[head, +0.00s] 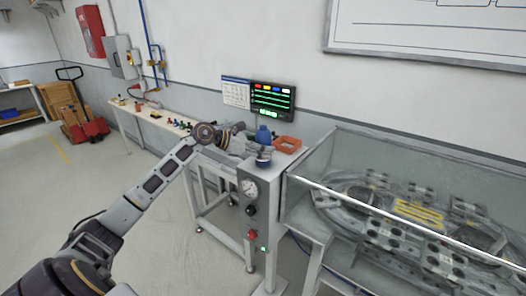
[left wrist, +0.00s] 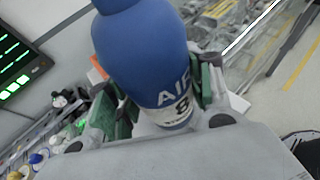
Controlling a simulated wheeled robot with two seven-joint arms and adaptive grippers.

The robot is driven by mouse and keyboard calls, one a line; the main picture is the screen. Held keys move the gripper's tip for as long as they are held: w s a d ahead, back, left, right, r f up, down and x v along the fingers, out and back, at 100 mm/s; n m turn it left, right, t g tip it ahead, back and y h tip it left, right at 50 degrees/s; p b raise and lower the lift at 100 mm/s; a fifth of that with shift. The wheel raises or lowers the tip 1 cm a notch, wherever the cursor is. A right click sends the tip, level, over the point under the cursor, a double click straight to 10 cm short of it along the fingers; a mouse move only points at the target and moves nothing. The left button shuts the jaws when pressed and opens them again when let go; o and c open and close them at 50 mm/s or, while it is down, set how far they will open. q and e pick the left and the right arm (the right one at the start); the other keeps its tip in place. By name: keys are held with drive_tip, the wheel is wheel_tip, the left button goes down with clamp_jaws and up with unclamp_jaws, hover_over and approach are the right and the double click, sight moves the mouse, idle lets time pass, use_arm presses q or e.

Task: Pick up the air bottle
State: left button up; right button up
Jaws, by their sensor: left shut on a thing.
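The air bottle (head: 263,135) is blue and upright at the end of my left arm in the head view. In the left wrist view the bottle (left wrist: 148,55) fills the upper middle, with white "AIR" lettering on its side. My left gripper (head: 257,148) is shut on it. Green finger pads of the left gripper (left wrist: 160,100) show on both sides of the bottle in the left wrist view. My right gripper does not show.
A glass-walled case with a ring track (head: 400,215) fills the right. A monitor (head: 273,99) hangs behind. A bench with small parts (head: 160,117) runs left.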

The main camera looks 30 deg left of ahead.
sight(263, 126)
use_arm(q)
wheel_tip(263, 126, up, 9)
drive_tip(key=shift+f+b, duration=0.15)
drive_tip(key=shift+b, duration=0.4)
drive_tip(key=shift+r, duration=0.3)
idle(0.4)
